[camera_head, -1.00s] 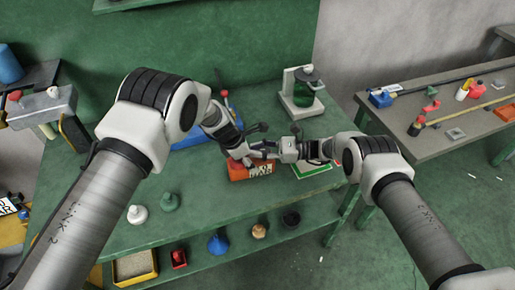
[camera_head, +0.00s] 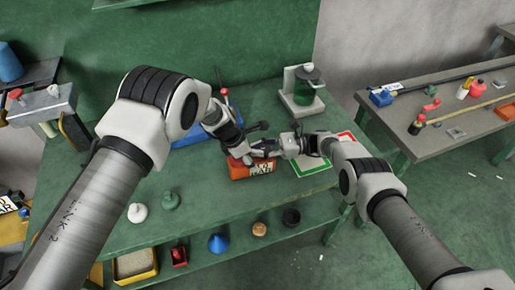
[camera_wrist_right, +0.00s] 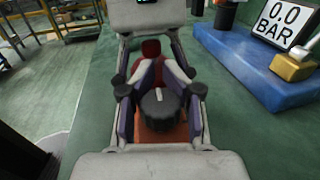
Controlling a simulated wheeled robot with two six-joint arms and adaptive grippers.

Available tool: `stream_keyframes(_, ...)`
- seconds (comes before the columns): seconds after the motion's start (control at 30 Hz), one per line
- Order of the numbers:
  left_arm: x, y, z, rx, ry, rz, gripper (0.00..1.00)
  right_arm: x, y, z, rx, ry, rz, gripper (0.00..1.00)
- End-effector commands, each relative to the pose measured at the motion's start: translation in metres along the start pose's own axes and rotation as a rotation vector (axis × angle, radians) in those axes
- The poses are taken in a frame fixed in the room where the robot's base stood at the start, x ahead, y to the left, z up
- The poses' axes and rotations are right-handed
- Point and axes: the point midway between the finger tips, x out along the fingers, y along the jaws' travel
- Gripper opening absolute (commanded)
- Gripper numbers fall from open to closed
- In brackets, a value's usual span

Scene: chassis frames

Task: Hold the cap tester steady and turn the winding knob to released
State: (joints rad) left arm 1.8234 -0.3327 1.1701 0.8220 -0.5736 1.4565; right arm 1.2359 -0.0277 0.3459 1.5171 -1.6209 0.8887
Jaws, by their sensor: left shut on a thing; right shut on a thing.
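The cap tester (camera_head: 240,173) is an orange-red block with a white label, on the green bench. My left gripper (camera_head: 243,156) is at its top and shut on it; its fingertips are partly hidden by the arm. My right gripper (camera_head: 274,148) comes from the right. In the right wrist view, its fingers (camera_wrist_right: 160,98) are shut on the dark round winding knob (camera_wrist_right: 159,110), one on each side. The knob has a short pale mark on top. The orange-red body (camera_wrist_right: 160,134) shows beneath it.
A white mat with green and red edges (camera_head: 318,170) lies under my right wrist. A blue base (camera_wrist_right: 240,65) bears a "0.0 BAR" sign (camera_wrist_right: 280,22). White (camera_head: 137,213) and green caps (camera_head: 171,200) stand front left.

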Motion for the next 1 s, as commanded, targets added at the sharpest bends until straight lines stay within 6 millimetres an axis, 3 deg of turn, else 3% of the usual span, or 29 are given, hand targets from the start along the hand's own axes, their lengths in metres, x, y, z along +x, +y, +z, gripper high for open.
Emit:
stream_keyframes(0.03, 0.001, -0.001, -0.003, -0.003, 0.003, -0.003, 0.07, -0.003, 0.0, -0.001, 0.001, 0.002, -0.003, 0.0)
stream_keyframes(0.07, 0.001, -0.001, -0.003, -0.003, 0.003, -0.003, 0.07, -0.003, 0.0, -0.001, 0.001, 0.002, -0.003, 0.3)
stream_keyframes(0.1, 0.001, -0.001, -0.003, -0.003, 0.003, -0.003, 0.07, -0.003, 0.0, -0.001, 0.001, 0.001, -0.002, 0.4)
stream_keyframes(0.57, 0.001, -0.001, -0.001, -0.001, 0.002, -0.003, 0.07, -0.001, -0.001, 0.008, 0.001, -0.001, 0.0, 0.4)
stream_keyframes(0.73, 0.001, -0.001, -0.001, -0.001, 0.002, -0.002, 0.07, -0.001, 0.0, 0.03, 0.002, 0.0, 0.0, 0.4)
stream_keyframes(1.0, 0.002, -0.001, -0.001, -0.001, 0.001, -0.002, 0.07, -0.001, 0.0, 0.088, 0.0, 0.0, -0.001, 0.4)
